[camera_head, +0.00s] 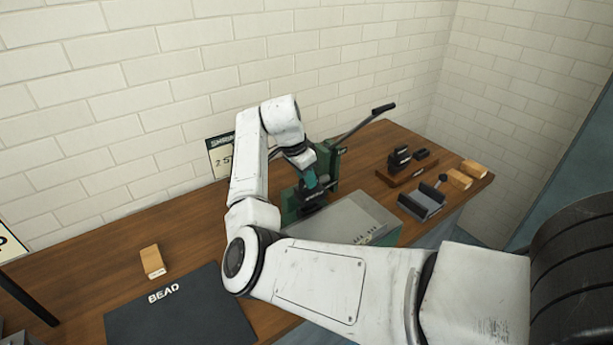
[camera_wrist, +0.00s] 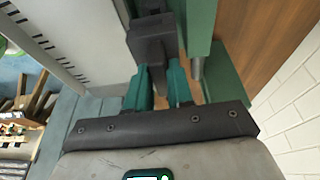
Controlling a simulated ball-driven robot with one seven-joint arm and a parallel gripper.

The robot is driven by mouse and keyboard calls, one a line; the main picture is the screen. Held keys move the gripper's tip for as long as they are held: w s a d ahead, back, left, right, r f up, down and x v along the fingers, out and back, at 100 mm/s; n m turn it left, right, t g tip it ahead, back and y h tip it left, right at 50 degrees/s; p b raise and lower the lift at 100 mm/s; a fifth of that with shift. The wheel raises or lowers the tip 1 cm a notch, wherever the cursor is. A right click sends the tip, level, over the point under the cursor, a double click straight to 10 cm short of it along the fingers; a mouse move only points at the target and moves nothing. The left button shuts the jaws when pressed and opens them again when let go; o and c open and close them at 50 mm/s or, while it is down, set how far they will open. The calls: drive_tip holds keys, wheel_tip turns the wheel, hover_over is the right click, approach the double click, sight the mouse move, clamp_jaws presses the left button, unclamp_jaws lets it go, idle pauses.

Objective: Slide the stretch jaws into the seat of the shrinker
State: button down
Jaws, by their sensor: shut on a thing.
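The stretch jaws, a dark block (camera_head: 314,199), are held in my gripper (camera_head: 310,181) in front of the green shrinker (camera_head: 328,160). In the wrist view, the teal fingers of my gripper (camera_wrist: 161,82) are shut on the dark jaws (camera_wrist: 152,42), which extend past the fingertips. The green shrinker body (camera_wrist: 200,32) stands close on the right of the jaws there. The seat is hidden behind the jaws and my arm, so I cannot tell whether the jaws touch it.
A grey box (camera_head: 350,215) stands in front of the shrinker. The shrinker's long lever (camera_head: 365,122) rises to the right. A wooden rack (camera_head: 400,175) with black parts, a grey channel block (camera_head: 422,204) and wooden blocks (camera_head: 460,180) lie right. A dark BEAD mat (camera_head: 180,310) lies left.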

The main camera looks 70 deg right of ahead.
sight(306, 188)
drive_tip(key=shift+f+b, duration=0.85)
drive_tip(key=shift+f, duration=0.85)
idle(0.6)
drive_tip(key=c, duration=0.9)
unclamp_jaws()
drive_tip(key=shift+f, duration=0.15)
drive_tip(key=b+v, duration=0.1)
drive_tip(key=v, duration=1)
drive_tip(key=shift+a, duration=0.1)
